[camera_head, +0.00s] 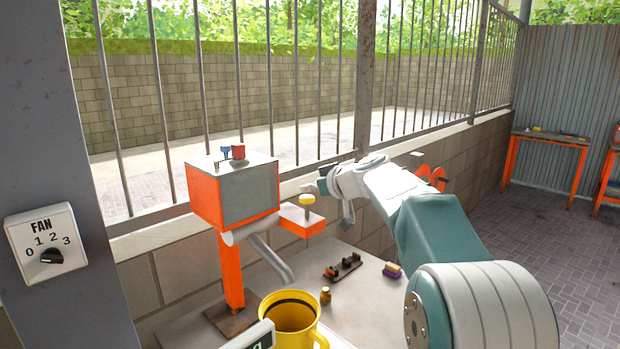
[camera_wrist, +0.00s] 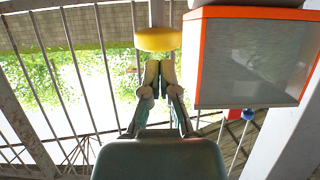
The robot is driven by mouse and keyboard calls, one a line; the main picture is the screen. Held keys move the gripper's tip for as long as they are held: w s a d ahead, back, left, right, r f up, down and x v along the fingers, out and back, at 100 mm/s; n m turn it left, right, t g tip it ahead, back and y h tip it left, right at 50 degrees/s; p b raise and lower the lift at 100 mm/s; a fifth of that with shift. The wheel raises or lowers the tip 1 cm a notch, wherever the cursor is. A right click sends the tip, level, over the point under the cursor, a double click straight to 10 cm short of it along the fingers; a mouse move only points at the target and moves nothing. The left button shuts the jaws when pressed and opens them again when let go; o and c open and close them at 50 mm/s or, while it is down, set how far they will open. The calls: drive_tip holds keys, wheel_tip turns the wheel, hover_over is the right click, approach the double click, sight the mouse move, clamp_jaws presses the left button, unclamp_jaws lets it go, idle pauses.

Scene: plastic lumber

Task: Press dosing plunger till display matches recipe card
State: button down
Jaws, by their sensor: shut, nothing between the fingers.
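The yellow plunger knob (camera_head: 307,200) stands on an orange bracket (camera_head: 302,221) at the side of an orange and grey dosing machine (camera_head: 235,193). My gripper (camera_head: 312,187) is shut and empty, close to the knob's top. In the wrist view, which appears upside down, the closed fingertips (camera_wrist: 160,66) are close to the yellow knob (camera_wrist: 158,39) with a small gap in the picture; I cannot tell whether they touch. A display (camera_head: 252,338) is cut off at the bottom edge, with only part of a green digit visible. I see no readable recipe card.
A yellow bucket (camera_head: 288,320) stands below the spout (camera_head: 275,260). A dark rack (camera_head: 342,267), a small bottle (camera_head: 325,296) and a purple and yellow block (camera_head: 392,270) are on the table. A barred wall stands behind. A fan dial (camera_head: 46,240) is at left.

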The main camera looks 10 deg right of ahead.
sight(312, 201)
drive_tip(key=shift+f, duration=0.25)
drive_tip(key=shift+f, duration=1.45)
drive_tip(key=shift+s, duration=0.1)
drive_tip(key=v, duration=1.2)
idle(2.1)
